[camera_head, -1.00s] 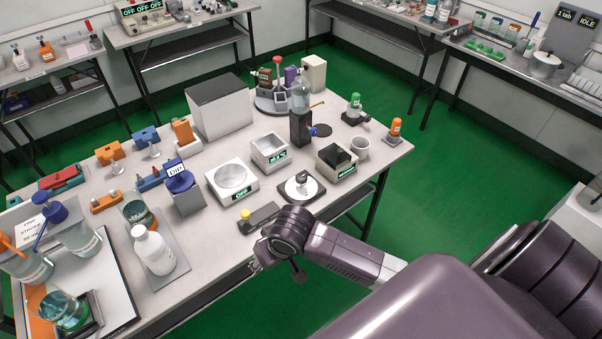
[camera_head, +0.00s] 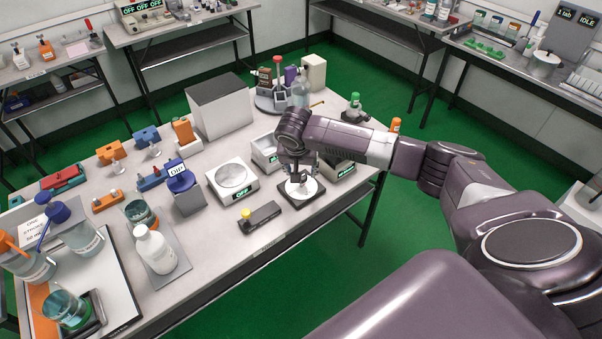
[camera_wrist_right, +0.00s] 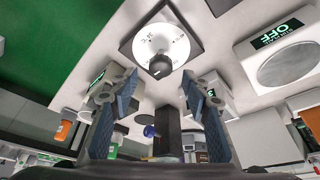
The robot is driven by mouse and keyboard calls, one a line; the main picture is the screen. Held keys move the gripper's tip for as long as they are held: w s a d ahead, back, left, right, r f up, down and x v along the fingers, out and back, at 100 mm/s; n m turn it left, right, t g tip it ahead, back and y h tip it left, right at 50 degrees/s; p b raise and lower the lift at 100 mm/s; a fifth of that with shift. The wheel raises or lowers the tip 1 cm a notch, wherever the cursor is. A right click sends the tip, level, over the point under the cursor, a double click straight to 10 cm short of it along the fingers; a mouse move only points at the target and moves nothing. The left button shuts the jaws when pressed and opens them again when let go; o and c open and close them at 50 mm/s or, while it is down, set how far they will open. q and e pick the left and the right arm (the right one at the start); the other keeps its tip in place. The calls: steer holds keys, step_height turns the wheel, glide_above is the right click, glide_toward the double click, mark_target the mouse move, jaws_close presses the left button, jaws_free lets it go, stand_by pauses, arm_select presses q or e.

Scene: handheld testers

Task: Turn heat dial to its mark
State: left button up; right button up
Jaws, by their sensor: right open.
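The heat dial (camera_head: 310,188) is a white disc on a dark square base near the front edge of the table. In the right wrist view the dial (camera_wrist_right: 146,45) shows small dark marks around its rim and a raised grey knob (camera_wrist_right: 160,66) with a dark spot on it. My right gripper (camera_head: 299,178) points down over the dial and partly covers it. In the right wrist view my right gripper (camera_wrist_right: 159,82) is open and empty, fingers spread wide, with the knob seen beyond the gap between them. Contact cannot be told. My left gripper is not in view.
A hot plate (camera_head: 233,175) reading OFF stands left of the dial. A black bar with a yellow button (camera_head: 262,217) lies at the front.

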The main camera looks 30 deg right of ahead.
steer(key=shift+x, duration=1.9)
steer(key=shift+c, duration=0.6)
steer(key=c, duration=1)
